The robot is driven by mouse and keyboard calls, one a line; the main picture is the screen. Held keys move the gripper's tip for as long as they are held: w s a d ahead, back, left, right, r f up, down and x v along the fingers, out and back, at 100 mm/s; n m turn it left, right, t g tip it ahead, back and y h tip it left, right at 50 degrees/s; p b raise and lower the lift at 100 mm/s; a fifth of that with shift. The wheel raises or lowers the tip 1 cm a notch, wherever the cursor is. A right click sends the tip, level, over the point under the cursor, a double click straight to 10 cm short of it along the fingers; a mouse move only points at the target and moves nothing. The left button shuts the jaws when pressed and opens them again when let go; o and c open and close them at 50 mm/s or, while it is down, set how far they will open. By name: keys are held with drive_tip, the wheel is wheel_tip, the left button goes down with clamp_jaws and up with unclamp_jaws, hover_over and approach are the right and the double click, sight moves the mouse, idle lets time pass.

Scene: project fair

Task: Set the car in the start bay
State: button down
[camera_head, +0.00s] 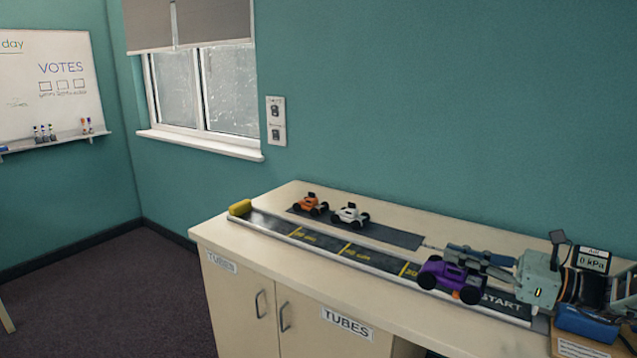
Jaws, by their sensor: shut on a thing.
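A purple toy car (436,268) with dark wheels is at the track's near right end. It is over the dark lane (375,257), left of the white START lettering (503,302). My gripper (464,260) reaches in from the right and is shut on the car; its fingers lie along the car's upper back part. I cannot tell whether the wheels touch the lane or hang just above it. The start bay's floor shows in part around the lettering; the car hides some of the lane to its left.
An orange car (311,204) and a white car (350,215) stand on a dark strip (400,238) behind the track. A yellow block (240,208) closes the track's far left end. An air display (593,259) reads 0 kPa at the right, above a blue object (585,322).

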sight(431, 289)
drive_tip(key=shift+s, duration=0.3)
drive_tip(key=shift+t, duration=0.3)
drive_tip(key=a+f, duration=0.6)
drive_tip(key=f, duration=0.1)
drive_tip(key=shift+s+a, duration=0.1)
drive_tip(key=shift+s, duration=0.1)
drive_tip(key=s+a+f+p, duration=0.1)
drive_tip(key=s+a+f, duration=0.2)
drive_tip(key=a+f, duration=0.4)
wheel_tip(431, 289, up, 10)
drive_tip(key=a+m+t+h+p, duration=0.1)
drive_tip(key=m+t+h+p, duration=0.4)
drive_tip(key=p, duration=1)
drive_tip(key=shift+f+m+h+p, duration=0.15)
drive_tip(key=shift+m+h+p, duration=0.2)
drive_tip(key=shift+h, duration=0.45)
drive_tip(key=shift+s+a, duration=0.1)
